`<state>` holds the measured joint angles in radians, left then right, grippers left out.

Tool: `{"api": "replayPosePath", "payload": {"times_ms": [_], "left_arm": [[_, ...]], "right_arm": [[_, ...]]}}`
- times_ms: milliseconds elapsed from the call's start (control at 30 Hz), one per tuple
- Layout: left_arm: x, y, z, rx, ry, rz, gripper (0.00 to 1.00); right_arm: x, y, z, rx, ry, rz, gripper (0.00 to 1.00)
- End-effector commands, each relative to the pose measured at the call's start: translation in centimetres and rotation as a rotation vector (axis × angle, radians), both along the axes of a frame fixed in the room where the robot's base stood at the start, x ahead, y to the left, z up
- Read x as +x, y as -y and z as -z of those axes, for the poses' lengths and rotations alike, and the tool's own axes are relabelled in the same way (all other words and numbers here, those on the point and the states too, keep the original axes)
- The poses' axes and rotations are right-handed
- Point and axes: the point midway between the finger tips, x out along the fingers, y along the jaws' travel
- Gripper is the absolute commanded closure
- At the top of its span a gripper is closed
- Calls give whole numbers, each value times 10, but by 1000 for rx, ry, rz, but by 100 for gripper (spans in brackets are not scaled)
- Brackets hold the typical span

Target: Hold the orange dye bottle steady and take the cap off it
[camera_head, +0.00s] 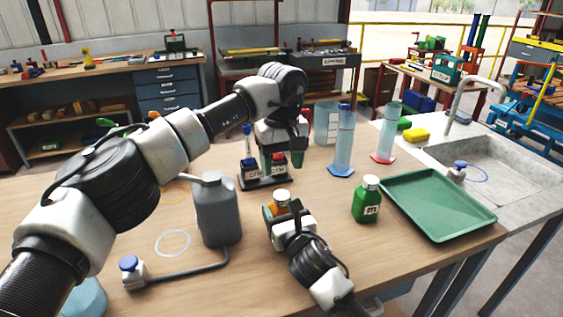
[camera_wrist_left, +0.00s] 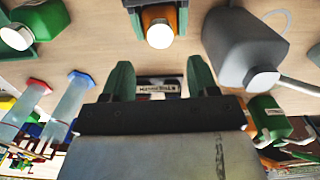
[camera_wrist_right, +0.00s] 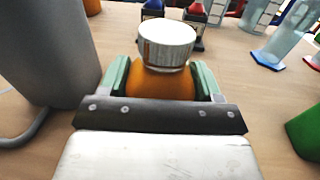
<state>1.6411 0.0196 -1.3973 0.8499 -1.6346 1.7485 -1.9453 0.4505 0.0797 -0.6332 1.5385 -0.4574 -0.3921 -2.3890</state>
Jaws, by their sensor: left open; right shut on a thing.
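The orange dye bottle (camera_wrist_right: 165,84) stands upright, with its pale ribbed cap (camera_wrist_right: 167,42) on top. My right gripper (camera_wrist_right: 164,76) is shut around the bottle's body, below the cap. In the head view, the bottle's cap (camera_head: 282,196) shows above my right gripper (camera_head: 282,209), which hides most of the bottle. My left gripper (camera_head: 283,159) is open and empty, above and behind the bottle, over the dropper-bottle rack. In the left wrist view, the cap (camera_wrist_left: 159,36) is at the top, beyond and apart from my left gripper's open fingers (camera_wrist_left: 160,78).
A grey jug (camera_head: 217,212) stands left of the bottle. A green bottle (camera_head: 367,199) and a green tray (camera_head: 440,203) are to the right. A rack (camera_head: 263,182) and blue-based cylinder (camera_head: 342,150) stand behind.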

Motion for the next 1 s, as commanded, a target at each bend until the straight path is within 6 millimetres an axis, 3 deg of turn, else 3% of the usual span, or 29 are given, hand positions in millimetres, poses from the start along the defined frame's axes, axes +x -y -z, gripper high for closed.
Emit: {"api": "replayPosePath", "payload": {"times_ms": [133,333,467,800,1000], "left_arm": [[0,0,0,-2,-1,237,41],[0,0,1,0,-1,414,41],[0,0,8,-1,-2,446,41],[0,-1,58,-1,-4,445,41],[0,0,77,-1,-2,444,41]], "right_arm": [[0,0,1,-1,-2,0,100],[0,0,1,-1,-2,0,100],[0,0,1,-2,-1,0,100],[0,0,1,-2,-2,0,100],[0,0,1,-2,-2,1,100]]}}
